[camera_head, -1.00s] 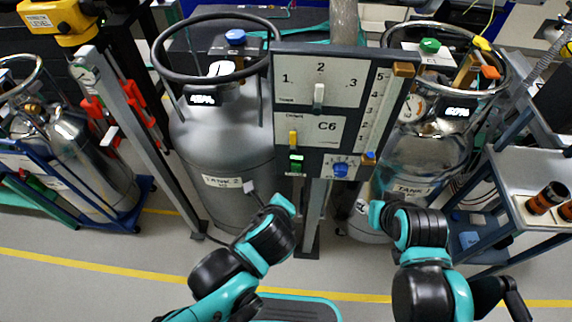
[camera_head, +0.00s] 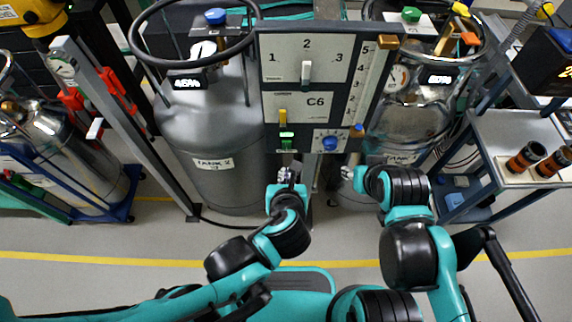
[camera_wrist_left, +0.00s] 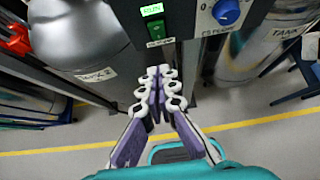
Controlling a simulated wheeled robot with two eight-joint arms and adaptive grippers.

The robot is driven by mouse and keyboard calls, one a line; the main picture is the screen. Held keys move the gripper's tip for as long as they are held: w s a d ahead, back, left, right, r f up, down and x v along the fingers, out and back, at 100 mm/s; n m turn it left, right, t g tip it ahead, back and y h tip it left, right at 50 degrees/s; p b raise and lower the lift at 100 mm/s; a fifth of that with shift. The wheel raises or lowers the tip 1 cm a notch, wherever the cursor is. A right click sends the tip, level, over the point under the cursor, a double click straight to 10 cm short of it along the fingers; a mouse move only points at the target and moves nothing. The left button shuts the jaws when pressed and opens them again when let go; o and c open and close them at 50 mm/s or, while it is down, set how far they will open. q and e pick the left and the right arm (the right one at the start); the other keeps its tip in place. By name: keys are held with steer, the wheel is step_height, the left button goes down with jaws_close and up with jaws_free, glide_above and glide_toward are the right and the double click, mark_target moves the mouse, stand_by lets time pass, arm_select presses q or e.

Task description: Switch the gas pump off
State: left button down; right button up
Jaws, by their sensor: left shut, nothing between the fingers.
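The grey control panel (camera_head: 262,75) stands between two tanks. At its lower left a lit green display (camera_head: 287,134) sits above a small green switch (camera_head: 287,145). The wrist view shows this display (camera_wrist_left: 152,10) and the green switch (camera_wrist_left: 155,42) with a label below; which part is the gas pump's I cannot read. My left gripper (camera_head: 286,173) is just below the switch, apart from it in the wrist view, with its fingers (camera_wrist_left: 160,74) shut and empty. My right gripper (camera_head: 347,172) is below the panel's right side; its small fingers do not show their state.
A blue knob (camera_head: 331,143), a yellow lever (camera_head: 283,116) and a white selector lever (camera_head: 306,73) are on the panel. A grey tank (camera_head: 210,130) stands left, a shiny tank (camera_head: 405,120) right. A cart (camera_head: 510,130) stands far right. The floor in front is clear.

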mark_target(286, 146)
arm_select(q)
steer(key=shift+w+r+b+x, duration=0.35)
steer(key=shift+b+x, duration=0.5)
steer(key=shift+x, duration=1.1)
steer(key=shift+w+r+b+x, duration=0.35)
steer(key=shift+b+x, duration=0.5)
steer(key=shift+x, duration=1.05)
steer(key=shift+w+r+b+x, duration=0.3)
steer(key=shift+b+x, duration=0.55)
steer(key=shift+x, duration=1.1)
steer(key=shift+s+r, duration=0.1)
steer(key=shift+s, duration=0.05)
